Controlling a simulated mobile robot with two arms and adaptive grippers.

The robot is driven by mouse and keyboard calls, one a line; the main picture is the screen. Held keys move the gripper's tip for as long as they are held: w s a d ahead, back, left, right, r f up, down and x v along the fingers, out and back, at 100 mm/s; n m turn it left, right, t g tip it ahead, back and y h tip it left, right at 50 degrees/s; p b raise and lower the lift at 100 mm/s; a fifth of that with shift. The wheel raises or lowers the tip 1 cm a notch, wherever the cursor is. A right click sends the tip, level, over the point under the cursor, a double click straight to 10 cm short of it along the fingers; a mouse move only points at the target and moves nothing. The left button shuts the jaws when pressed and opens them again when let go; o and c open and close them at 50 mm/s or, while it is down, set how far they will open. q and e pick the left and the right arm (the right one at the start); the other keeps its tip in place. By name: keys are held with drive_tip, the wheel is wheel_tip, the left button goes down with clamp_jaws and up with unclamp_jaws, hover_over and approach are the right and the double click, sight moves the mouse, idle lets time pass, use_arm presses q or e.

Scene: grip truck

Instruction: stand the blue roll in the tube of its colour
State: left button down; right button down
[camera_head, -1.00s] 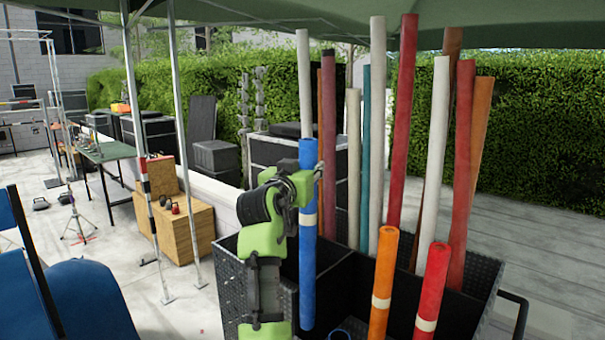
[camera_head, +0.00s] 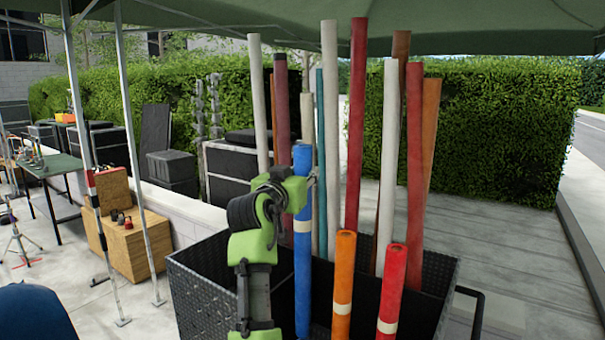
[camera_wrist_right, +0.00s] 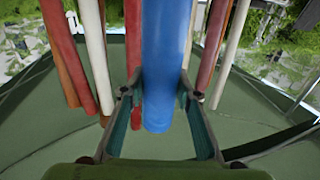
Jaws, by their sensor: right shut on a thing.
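The blue roll (camera_head: 302,265) with a pale band stands nearly upright in the dark bin (camera_head: 205,300), left of the orange roll in the head view. Its lower end runs near the bottom edge of the picture, so I cannot tell what it rests on. My right gripper (camera_head: 308,184) is shut on the blue roll near its upper end. In the right wrist view the blue roll (camera_wrist_right: 167,60) lies between the two fingers (camera_wrist_right: 160,92). No tube of its colour shows clearly now. My left gripper is not in view.
An orange roll (camera_head: 343,285) and a red roll (camera_head: 391,290) stand in the bin, close to the right. Several tall red, white, teal and brown rolls rise behind. A bin handle (camera_head: 477,310) juts out at right. Tent poles (camera_head: 139,200) stand at left.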

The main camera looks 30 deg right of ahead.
drive_tip(key=b, duration=0.7)
hover_over(300, 250)
drive_tip(key=x, duration=0.2)
drive_tip(key=shift+f, duration=6)
drive_tip(key=shift+f+b, duration=2.9)
drive_tip(key=shift+f, duration=0.3)
drive_tip(key=shift+f+b, duration=0.35)
drive_tip(key=shift+b, duration=0.05)
drive_tip(key=c, duration=1.5)
unclamp_jaws()
drive_tip(key=shift+o, duration=0.2)
drive_tip(key=shift+f, duration=0.1)
wheel_tip(300, 250, up, 10)
